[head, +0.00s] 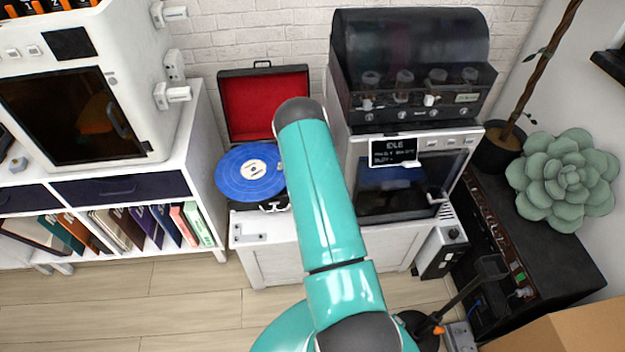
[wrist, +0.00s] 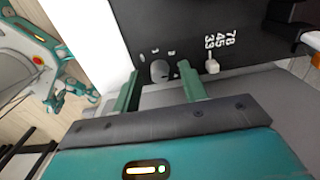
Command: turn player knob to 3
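The record player shows in the head view with its red-lined lid (head: 262,92) raised and a blue record (head: 236,184) on it. My teal arm hides its right part. In the wrist view, its dark top panel (wrist: 240,22) carries a round grey knob (wrist: 158,71) with small pale marks around it; I cannot read which mark it points to. My gripper (wrist: 159,69) is open, with one finger on each side of this knob; contact is not clear. A small pale lever (wrist: 211,66) sits to the right, beside the printed numbers 33, 45 and 78.
A white machine with a dark hood (head: 410,45) stands right of the player. A white shelf with books (head: 120,225) is at the left. A green succulent (head: 565,175) and a black cabinet (head: 560,250) are at the right. Wooden floor (head: 190,300) lies open at the front left.

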